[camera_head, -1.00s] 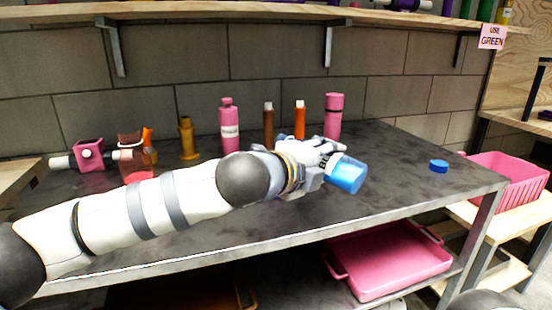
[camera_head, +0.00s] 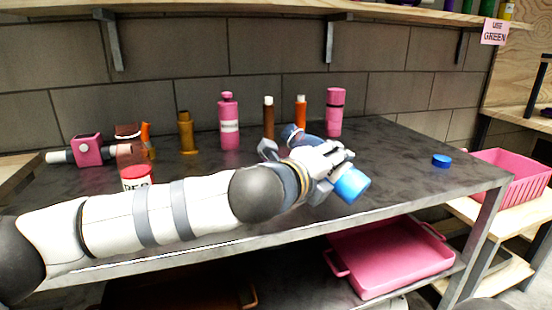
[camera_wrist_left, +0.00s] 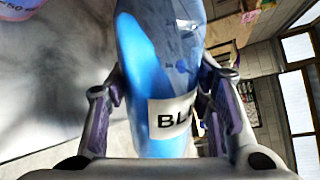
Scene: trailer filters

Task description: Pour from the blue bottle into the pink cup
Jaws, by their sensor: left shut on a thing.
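The blue bottle (camera_head: 351,185) is held tilted above the table's front part. Its bright blue end points to the lower right and its narrower, darker end (camera_head: 292,134) to the upper left. My left gripper (camera_head: 325,162) is shut around its middle. In the left wrist view, the bottle (camera_wrist_left: 160,70) sits between the two fingers, with a partly hidden "BL" label. My right gripper is not in view.
A blue cap (camera_head: 441,160) lies on the dark table (camera_head: 410,190) at right. A pink bottle (camera_head: 229,122), a brown bottle (camera_head: 268,117) and an orange bottle (camera_head: 300,115) stand behind. A pink crate (camera_head: 512,178) stands right.

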